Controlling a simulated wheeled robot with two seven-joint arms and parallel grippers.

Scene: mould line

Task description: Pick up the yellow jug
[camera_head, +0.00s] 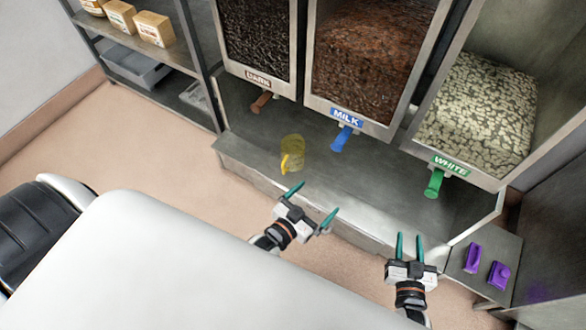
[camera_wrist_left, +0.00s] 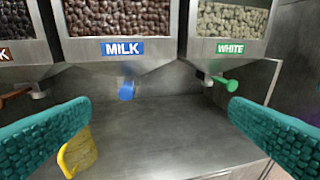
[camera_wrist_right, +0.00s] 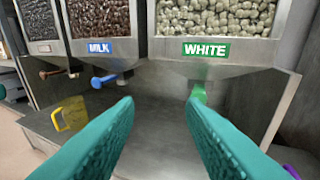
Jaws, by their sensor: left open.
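The yellow jug (camera_head: 292,150) is see-through and stands upright on the metal shelf below the dispensers, between the dark and milk spouts. Its handle faces the front left. In the left wrist view the jug (camera_wrist_left: 80,152) is partly hidden behind the left finger. In the right wrist view it (camera_wrist_right: 70,114) stands at the left. My left gripper (camera_head: 311,203) is open and empty, in front of the shelf, to the right of and nearer than the jug. My right gripper (camera_head: 410,246) is further right, with its fingers apart and nothing between them.
Dispensers labelled dark (camera_head: 257,79), milk (camera_head: 346,117) and white (camera_head: 451,165) hang above the shelf (camera_head: 350,190), with brown, blue and green handles. Purple items (camera_head: 498,275) lie on a side table at the right. A rack (camera_head: 130,60) with small boxes stands back left. The shelf right of the jug is clear.

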